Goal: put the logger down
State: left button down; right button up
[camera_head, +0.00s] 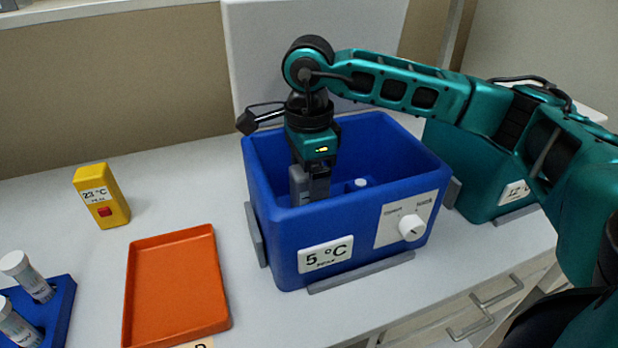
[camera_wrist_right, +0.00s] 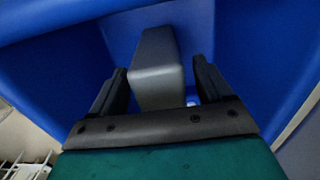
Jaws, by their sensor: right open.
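A grey box-shaped thing, apparently the logger (camera_head: 298,184), is inside the blue bath (camera_head: 283,250) labelled 5 °C. It also shows in the right wrist view (camera_wrist_right: 157,60), standing between the two dark fingers. My right gripper (camera_head: 312,190) points down into the bath. Its jaws are open, one finger on each side of the grey logger, with a small gap visible in the wrist view. The logger's lower end and the bath floor under it are hidden by the front wall in the head view. My left gripper is out of view.
An empty orange tray (camera_head: 178,285) lies left of the bath. A yellow device (camera_head: 102,197) reading 23 °C stands behind it. A blue rack (camera_head: 55,320) holds white-capped tubes at far left. A teal bath (camera_head: 480,190) stands to the right. A small white piece (camera_head: 361,183) shows inside the blue bath.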

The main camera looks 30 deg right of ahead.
jog(key=shift+r, duration=0.1)
notch_tip(320, 180, up, 12)
jog(key=shift+p, duration=0.3)
dwell(0.7)
